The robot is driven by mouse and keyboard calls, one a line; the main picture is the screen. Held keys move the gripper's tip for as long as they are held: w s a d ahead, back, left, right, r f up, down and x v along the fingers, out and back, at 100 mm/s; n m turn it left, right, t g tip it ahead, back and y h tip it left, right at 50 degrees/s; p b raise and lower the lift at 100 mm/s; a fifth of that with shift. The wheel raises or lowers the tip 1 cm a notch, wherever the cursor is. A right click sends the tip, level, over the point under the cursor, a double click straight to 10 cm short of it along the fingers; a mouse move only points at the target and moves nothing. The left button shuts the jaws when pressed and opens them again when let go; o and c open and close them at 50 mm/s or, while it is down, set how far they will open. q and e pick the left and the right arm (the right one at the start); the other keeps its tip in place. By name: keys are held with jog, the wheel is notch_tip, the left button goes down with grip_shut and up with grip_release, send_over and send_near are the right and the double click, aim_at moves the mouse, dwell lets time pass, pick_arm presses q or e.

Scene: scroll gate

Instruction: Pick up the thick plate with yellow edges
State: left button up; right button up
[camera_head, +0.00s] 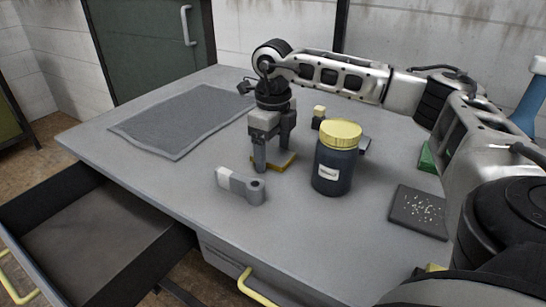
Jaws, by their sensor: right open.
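The thick plate with yellow edges (287,159) lies on the grey table (205,190), near the middle. My right gripper (271,152) points straight down over it, with its two fingers open and apart. The near finger comes down at the plate's left part and hides some of it. I cannot tell whether the fingers touch the plate or stand around it. My left gripper is not in view.
A dark jar with a yellow lid (338,160) stands close right of the plate. A grey roll with a pale end (242,186) lies in front. A grey mat (180,120) covers the back left. A dark speckled square (419,211) lies at right. A drawer (95,240) stands open at front left.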

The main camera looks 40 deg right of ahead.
jog(key=c, duration=1.4)
jog(key=shift+r, duration=0.1)
jog(key=shift+c, duration=0.6)
jog(key=shift+r, duration=0.1)
